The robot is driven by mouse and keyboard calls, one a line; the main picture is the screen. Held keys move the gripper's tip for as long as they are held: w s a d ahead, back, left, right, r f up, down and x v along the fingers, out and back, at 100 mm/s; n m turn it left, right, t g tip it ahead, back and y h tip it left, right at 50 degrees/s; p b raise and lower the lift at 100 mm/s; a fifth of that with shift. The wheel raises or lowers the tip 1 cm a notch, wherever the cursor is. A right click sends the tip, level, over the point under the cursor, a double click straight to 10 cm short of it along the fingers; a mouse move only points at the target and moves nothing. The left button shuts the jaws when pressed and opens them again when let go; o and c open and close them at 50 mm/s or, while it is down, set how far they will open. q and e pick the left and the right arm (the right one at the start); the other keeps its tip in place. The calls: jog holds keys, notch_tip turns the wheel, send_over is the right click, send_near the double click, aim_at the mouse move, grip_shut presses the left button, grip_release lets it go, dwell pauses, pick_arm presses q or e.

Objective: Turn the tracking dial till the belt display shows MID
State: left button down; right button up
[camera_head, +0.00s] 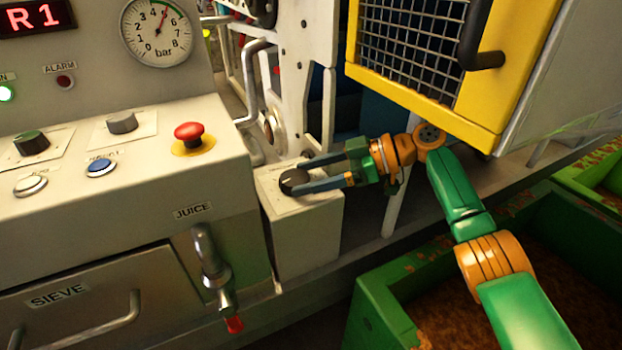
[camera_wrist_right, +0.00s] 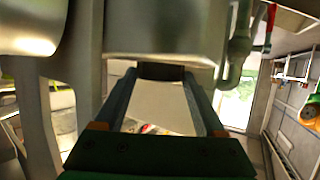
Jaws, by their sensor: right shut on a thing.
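The tracking dial, a black round knob (camera_head: 292,181), sits on top of a small cream box (camera_head: 300,230) beside the console. My right gripper (camera_head: 300,177) reaches in from the right and is shut on the knob, one grey finger on each side. In the right wrist view the dark knob (camera_wrist_right: 160,72) shows between the tips of the two fingers (camera_wrist_right: 160,78). My left gripper is not in view.
The console carries a red mushroom button (camera_head: 188,131), several knobs and buttons, and a pressure gauge (camera_head: 157,32). A juice tap (camera_head: 212,265) juts out below. A yellow-framed mesh guard (camera_head: 430,70) hangs above my right arm. A green bin (camera_head: 375,310) stands below it.

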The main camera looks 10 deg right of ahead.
jog(key=shift+f+g, duration=0.2)
jog(key=shift+g, duration=0.1)
jog(key=o, duration=1.1)
jog(key=shift+o, duration=1.2)
jog(key=shift+a+r, duration=0.1)
jog(key=shift+a, duration=0.1)
jog(key=shift+r, duration=0.1)
